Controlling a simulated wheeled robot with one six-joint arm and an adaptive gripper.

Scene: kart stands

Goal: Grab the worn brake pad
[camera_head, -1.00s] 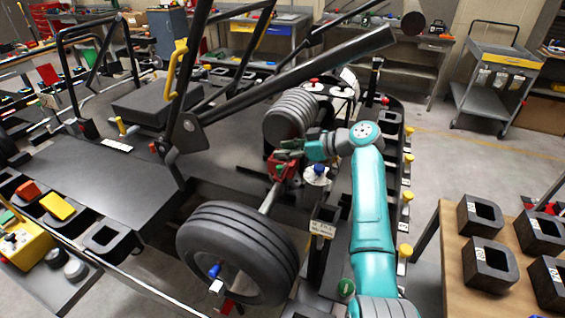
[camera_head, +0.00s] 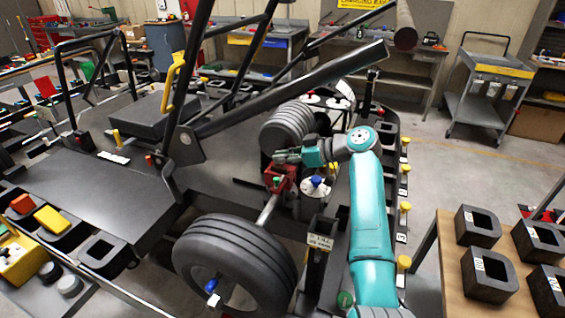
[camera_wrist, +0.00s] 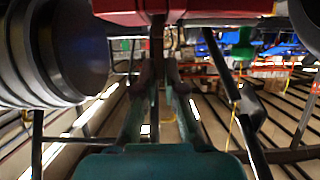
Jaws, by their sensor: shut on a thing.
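My gripper (camera_head: 287,156) is just above the red brake caliper (camera_head: 284,181) on the kart's axle. In the wrist view my gripper (camera_wrist: 158,74) is shut on a thin dark piece (camera_wrist: 157,44), which looks like the worn brake pad. The piece stands upright between the fingertips, below the red caliper body (camera_wrist: 190,9) at the top of that view. I cannot tell how much of the pad is still inside the caliper. In the head view the pad is too small to make out.
A large black tyre (camera_head: 235,262) is in front of the caliper, and a ribbed dark cylinder (camera_head: 288,126) is behind it. A white round piece with a blue knob (camera_head: 317,182) is close on the right. Black frame bars (camera_head: 290,90) cross above.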

